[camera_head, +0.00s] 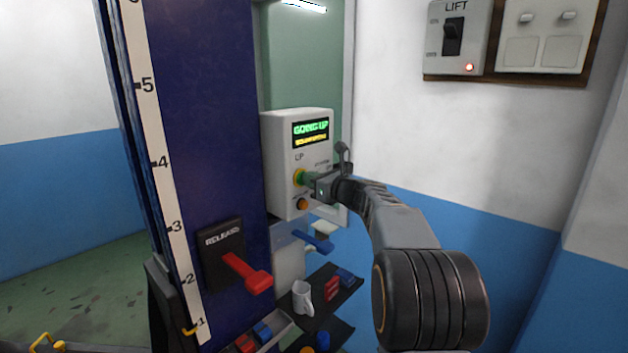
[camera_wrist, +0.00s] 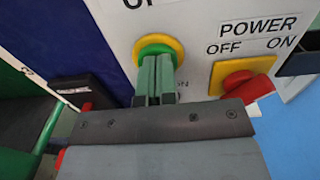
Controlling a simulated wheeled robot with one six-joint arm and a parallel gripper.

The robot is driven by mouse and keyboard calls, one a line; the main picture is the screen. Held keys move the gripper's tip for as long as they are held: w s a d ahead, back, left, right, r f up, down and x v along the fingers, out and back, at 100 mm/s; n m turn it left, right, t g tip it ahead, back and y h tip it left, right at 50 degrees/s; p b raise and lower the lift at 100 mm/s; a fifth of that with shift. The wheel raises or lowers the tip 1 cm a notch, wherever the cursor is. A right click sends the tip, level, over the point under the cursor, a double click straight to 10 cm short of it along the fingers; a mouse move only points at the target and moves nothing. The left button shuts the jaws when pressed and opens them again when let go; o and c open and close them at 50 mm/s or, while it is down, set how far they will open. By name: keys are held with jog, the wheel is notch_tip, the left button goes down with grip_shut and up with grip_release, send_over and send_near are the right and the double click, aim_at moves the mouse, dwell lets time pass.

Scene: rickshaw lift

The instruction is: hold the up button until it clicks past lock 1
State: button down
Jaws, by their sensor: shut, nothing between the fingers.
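The up button (camera_wrist: 149,50) is green inside a yellow ring, on a pale control box (camera_head: 283,150) fixed beside a dark blue column. My gripper (camera_head: 308,178) is shut, with nothing between its fingers. In the wrist view its green fingertips (camera_wrist: 158,66) meet the button's face and cover its lower part; how far the button is pressed cannot be told. The box's display (camera_head: 311,131) reads "GOING UP" in green, with a yellow line below too small to read. The number scale (camera_head: 163,163) on the column shows marks 1 to 5.
A red release lever (camera_head: 246,273) sticks out of the column. A red power knob (camera_wrist: 240,79) on a yellow plate is right of the button. A lift switch (camera_head: 453,36) is on the wall.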

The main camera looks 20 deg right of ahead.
jog(key=shift+a+r, duration=0.15)
jog(key=shift+r, duration=0.15)
dwell(0.6)
jog(key=b+v, duration=0.3)
jog(key=v, duration=1.1)
jog(key=shift+f, duration=0.3)
dwell(0.3)
